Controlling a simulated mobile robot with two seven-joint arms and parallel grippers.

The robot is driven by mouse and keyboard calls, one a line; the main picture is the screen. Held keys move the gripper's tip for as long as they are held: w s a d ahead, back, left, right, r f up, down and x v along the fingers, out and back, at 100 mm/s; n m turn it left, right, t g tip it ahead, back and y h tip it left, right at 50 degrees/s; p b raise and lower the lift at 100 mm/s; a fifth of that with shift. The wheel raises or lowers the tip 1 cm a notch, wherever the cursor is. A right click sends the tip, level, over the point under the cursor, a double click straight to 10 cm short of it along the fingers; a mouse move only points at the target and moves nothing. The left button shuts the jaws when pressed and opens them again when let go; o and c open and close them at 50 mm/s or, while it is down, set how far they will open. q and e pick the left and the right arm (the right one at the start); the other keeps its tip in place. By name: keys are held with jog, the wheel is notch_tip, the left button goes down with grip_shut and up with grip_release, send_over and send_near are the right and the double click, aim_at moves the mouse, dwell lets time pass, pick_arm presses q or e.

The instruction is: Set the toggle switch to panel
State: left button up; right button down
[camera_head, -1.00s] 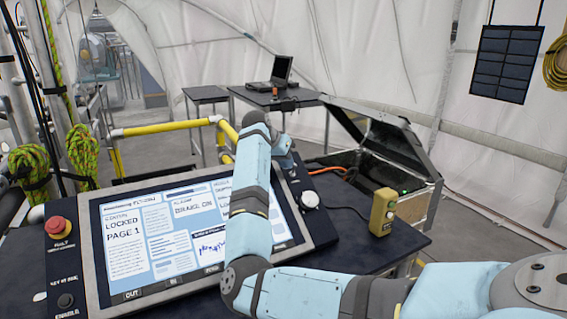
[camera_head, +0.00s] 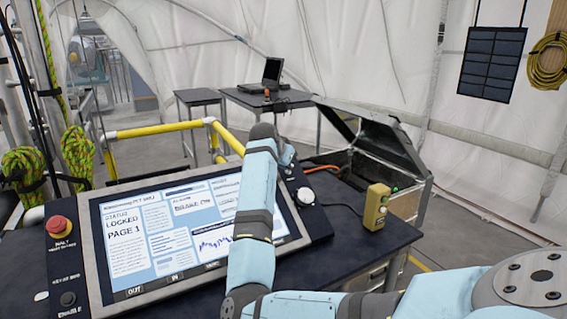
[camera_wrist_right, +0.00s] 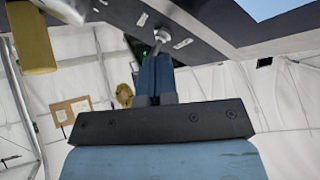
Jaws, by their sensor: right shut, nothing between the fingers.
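A small metal toggle lever (camera_wrist_right: 183,43) sticks out of the dark panel in the right wrist view. Its label and setting cannot be read. My right gripper (camera_wrist_right: 155,60) is shut and empty, with its blue fingertips close beside the lever; whether they touch cannot be told. In the head view my right arm reaches over the console's right edge and hides the fingertips and the lever. The console screen (camera_head: 125,240) reads "LOCKED PAGE 1". My left gripper is in neither view.
A red mushroom button (camera_head: 59,226) sits at the console's left. A white knob (camera_head: 305,196) is on its right side. A yellow control box (camera_head: 376,207) stands on the dark table, near an open case (camera_head: 385,150). A yellow rail (camera_head: 160,130) runs behind the console.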

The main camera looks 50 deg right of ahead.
jog(key=shift+s+f+t+h, duration=0.2)
jog(key=shift+s+t+h, duration=0.15)
jog(key=shift+t, duration=0.25)
jog(key=shift+w, duration=0.2)
jog(key=shift+w+d, duration=0.1)
jog(key=shift+w, duration=0.25)
jog(key=shift+w+d+f, duration=0.1)
jog(key=shift+w, duration=0.2)
